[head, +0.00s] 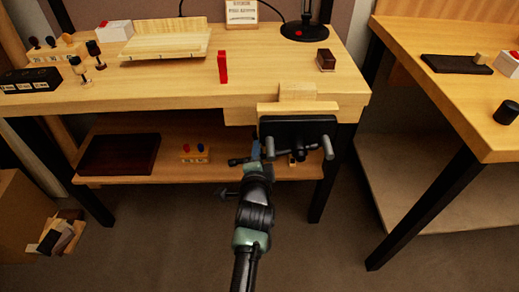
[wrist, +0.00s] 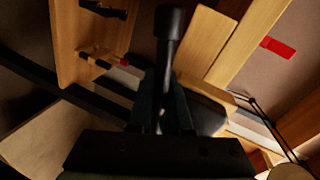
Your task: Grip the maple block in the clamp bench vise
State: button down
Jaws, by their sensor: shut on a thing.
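The pale maple block (head: 297,91) sits at the bench's front edge, behind the vise's wooden front jaw (head: 297,108). Its top shows above the jaw; whether both jaws touch it is hard to tell. The vise has a black front plate (head: 298,127) with grey rods below it. My gripper (head: 256,157) is in front of and below the plate, to its left. In the wrist view my gripper (wrist: 160,115) is shut on a dark vise handle bar (wrist: 167,45) with a thick end knob. The lower part of the bar is hidden by my fingers.
The bench top (head: 180,80) holds a red upright piece (head: 222,67), a small dark block (head: 326,60), a lamp base (head: 304,31) and a pale wooden tray (head: 165,47). A lower shelf (head: 225,172) lies behind my gripper. A second table (head: 450,100) stands at right.

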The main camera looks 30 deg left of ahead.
jog(key=shift+s+d+f, duration=0.1)
jog(key=shift+f, duration=0.2)
jog(key=c, duration=1)
grip_release()
jog(key=shift+r, duration=0.1)
jog(key=shift+o, duration=0.8)
jog(key=shift+r, duration=0.1)
jog(key=shift+r, duration=0.15)
